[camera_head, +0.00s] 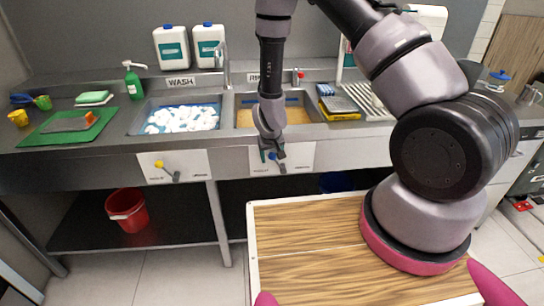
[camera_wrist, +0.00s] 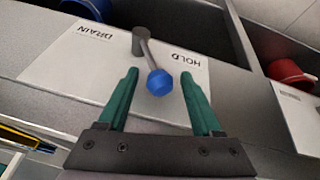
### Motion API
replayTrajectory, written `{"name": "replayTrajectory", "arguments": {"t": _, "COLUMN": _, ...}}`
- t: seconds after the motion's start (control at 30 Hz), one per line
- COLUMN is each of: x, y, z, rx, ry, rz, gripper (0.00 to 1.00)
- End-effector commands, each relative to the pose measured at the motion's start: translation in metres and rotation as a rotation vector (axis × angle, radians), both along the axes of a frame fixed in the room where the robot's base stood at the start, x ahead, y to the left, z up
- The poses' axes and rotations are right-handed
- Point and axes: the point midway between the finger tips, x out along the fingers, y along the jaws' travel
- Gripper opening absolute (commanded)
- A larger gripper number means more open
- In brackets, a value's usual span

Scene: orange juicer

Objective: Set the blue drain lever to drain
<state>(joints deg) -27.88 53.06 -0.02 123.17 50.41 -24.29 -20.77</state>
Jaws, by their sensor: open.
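The blue drain lever (camera_wrist: 160,82) has a round blue knob on a short grey stem, with its pivot on a white panel (camera_wrist: 60,62). The panel is marked DRAIN on one side and HOLD on the other, and the knob lies nearer the HOLD word in the wrist view. My gripper (camera_wrist: 159,74) is open, with one green finger on each side of the knob. Gaps show between the knob and both fingers. In the head view the blue knob (camera_head: 273,157) shows at my gripper (camera_head: 272,156) on the sink front, partly hidden.
A second panel (camera_head: 195,167) with a yellow-knobbed lever (camera_head: 159,164) is to the left under the WASH sink (camera_head: 136,122). A red bucket (camera_head: 127,211) stands on the lower shelf. A wooden-topped surface (camera_head: 305,245) lies in front.

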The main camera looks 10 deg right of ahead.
Motion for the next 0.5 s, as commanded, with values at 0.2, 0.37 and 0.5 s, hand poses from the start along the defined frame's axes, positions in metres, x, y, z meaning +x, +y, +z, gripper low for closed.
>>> {"name": "replayTrajectory", "arguments": {"t": 0.2, "x": 0.0002, "y": 0.0, "z": -0.0003, "rx": 0.0, "ry": 0.0, "rz": 0.0, "gripper": 0.67}}
{"name": "replayTrajectory", "arguments": {"t": 0.37, "x": 0.0001, "y": -0.0001, "z": -0.0003, "rx": 0.0, "ry": 0.0, "rz": 0.0, "gripper": 0.09}}
{"name": "replayTrajectory", "arguments": {"t": 0.5, "x": 0.0001, "y": -0.0002, "z": -0.0002, "rx": 0.0, "ry": 0.0, "rz": 0.0, "gripper": 0.0}}
